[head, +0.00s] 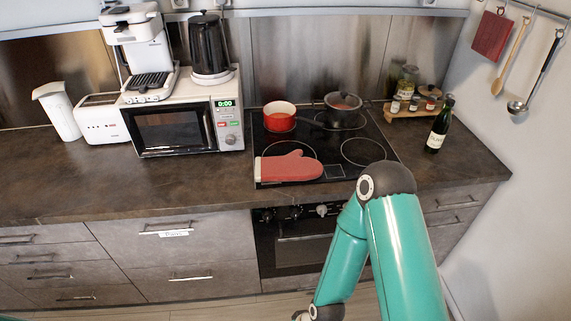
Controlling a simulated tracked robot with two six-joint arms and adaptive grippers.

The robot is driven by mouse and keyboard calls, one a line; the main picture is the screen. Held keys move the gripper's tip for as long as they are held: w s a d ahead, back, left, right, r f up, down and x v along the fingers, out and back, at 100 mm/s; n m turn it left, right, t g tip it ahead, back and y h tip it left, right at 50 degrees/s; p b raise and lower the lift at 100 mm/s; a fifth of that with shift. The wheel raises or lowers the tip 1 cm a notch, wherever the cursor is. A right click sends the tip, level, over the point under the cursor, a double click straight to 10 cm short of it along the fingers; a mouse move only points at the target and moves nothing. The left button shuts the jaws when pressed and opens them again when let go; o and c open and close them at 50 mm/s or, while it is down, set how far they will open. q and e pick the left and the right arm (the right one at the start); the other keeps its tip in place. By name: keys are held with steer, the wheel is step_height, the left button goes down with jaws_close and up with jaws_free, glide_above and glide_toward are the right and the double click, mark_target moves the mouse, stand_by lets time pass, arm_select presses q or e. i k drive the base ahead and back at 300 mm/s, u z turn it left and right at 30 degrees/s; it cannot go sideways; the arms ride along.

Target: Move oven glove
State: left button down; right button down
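A red oven glove (289,167) with a lighter cuff at its left end lies flat on the front left of the black cooktop (364,151). My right arm is in view at the lower right, raised in front of the cooktop's front edge and the oven. Its elbow is just right of the glove in the picture, and the forearm runs down to the bottom edge. My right gripper is out of view below the frame. My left gripper is not in view. Nothing is touching the glove except the cooktop.
A red pot (279,117) and a dark pan (341,106) stand at the back of the cooktop. A microwave (183,125) stands to the left and a dark bottle (439,126) to the right. Bare worktop (120,178) lies in front of the microwave. The oven (290,243) is below.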

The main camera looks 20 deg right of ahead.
mark_target(291, 167)
steer(key=z, duration=0.05)
steer(key=i, duration=0.9)
steer(key=u, duration=0.05)
